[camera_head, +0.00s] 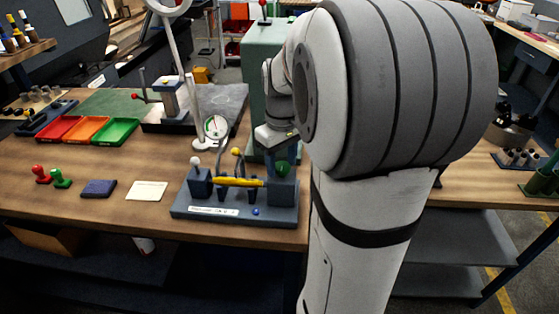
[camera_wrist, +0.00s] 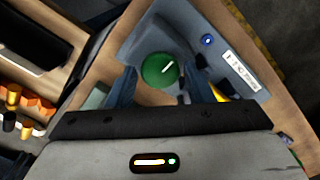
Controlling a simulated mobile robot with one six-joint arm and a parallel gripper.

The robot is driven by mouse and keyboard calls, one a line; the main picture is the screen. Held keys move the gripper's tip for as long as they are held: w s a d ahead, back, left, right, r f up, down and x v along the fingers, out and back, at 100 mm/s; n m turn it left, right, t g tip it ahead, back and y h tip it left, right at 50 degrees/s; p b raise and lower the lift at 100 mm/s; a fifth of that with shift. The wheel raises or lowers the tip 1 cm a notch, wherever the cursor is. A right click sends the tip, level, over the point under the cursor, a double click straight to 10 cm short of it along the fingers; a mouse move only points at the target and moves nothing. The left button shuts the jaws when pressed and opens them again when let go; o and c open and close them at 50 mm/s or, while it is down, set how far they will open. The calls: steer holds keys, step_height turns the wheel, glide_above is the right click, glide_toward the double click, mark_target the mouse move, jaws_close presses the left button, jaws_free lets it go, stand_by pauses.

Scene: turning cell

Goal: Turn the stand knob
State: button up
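The stand is a blue-grey base (camera_head: 190,211) near the table's front edge, with a round green knob (camera_head: 282,169) at its right end. In the wrist view the green knob (camera_wrist: 158,72) carries a white line slanting up to the right. My gripper (camera_head: 281,153) is above the knob, pointing down. In the wrist view its two dark blue fingers (camera_wrist: 165,78) stand apart, one on each side of the knob, with a visible gap on both sides. Nothing is held. The finger height against the knob is hard to tell.
The stand also bears a yellow bar (camera_head: 238,182), a white-balled lever (camera_head: 195,161) and a small blue button (camera_head: 255,211). A dial gauge (camera_head: 216,127) stands behind. A green machine column (camera_head: 266,60) rises close behind my gripper. The table left of the stand holds a note (camera_head: 147,190).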

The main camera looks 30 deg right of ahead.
steer(key=c, duration=0.6)
steer(key=shift+a, duration=0.3)
steer(key=shift+c, duration=0.4)
steer(key=shift+d, duration=0.3)
steer(key=shift+m, duration=2.2)
steer(key=m, duration=0.4)
steer(key=shift+m, duration=0.3)
steer(key=m, duration=0.4)
steer(key=shift+m, duration=0.3)
steer(key=m, duration=1)
steer(key=shift+r, duration=0.1)
steer(key=m, duration=1)
steer(key=shift+r+m, duration=0.1)
steer(key=shift+m, duration=0.3)
steer(key=m, duration=0.4)
steer(key=shift+m, duration=0.3)
